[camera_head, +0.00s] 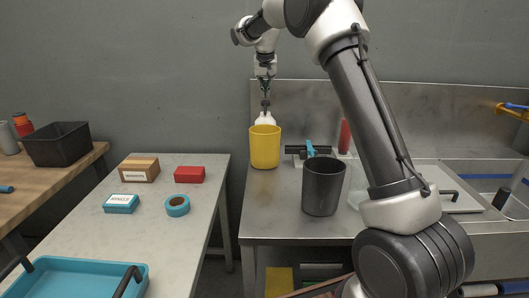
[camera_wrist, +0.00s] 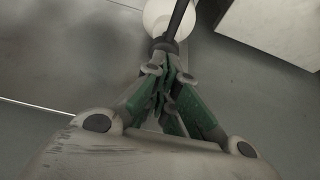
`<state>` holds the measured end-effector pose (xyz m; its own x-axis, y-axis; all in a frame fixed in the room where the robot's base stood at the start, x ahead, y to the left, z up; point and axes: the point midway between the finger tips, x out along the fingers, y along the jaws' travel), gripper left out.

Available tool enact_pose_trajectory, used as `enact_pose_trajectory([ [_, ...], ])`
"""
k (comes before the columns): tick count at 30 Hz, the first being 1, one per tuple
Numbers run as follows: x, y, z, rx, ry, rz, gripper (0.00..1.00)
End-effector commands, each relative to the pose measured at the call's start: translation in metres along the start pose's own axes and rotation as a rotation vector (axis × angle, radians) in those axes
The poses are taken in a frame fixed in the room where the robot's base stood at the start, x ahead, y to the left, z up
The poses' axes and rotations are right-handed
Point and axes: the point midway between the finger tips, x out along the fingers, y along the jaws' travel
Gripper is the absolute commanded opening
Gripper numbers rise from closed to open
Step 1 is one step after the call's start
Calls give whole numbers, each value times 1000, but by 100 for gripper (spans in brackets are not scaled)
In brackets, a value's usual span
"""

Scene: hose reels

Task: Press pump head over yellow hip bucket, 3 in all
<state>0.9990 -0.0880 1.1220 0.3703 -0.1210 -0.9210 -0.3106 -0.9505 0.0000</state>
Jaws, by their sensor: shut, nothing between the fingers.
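The yellow bucket (camera_head: 265,148) stands upright at the back left of the steel counter. A white pump bottle (camera_head: 265,119) shows just behind its rim; the bucket hides its lower part. The white round bottle also shows at the top of the wrist view (camera_wrist: 154,16), with its dark pump head (camera_wrist: 176,22) in front of it. My gripper (camera_head: 265,100) points down above the bottle, its fingers shut and empty. In the wrist view the closed fingertips (camera_wrist: 166,48) are at the pump head; whether they touch it I cannot tell. The yellow bucket does not show in the wrist view.
A dark grey bucket (camera_head: 322,187) stands on the steel counter (camera_head: 268,215), right of the yellow one. A blue-handled tool (camera_head: 310,149) and a red object (camera_head: 344,137) are behind it. A pale table (camera_head: 150,235) at left holds boxes, tape and a blue tray (camera_head: 75,279).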

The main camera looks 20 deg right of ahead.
Motion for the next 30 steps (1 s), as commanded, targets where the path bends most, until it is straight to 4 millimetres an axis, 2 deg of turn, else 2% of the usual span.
enact_pose_trajectory([
  [30, 30, 0, 13, 0, -1, 1, 0],
])
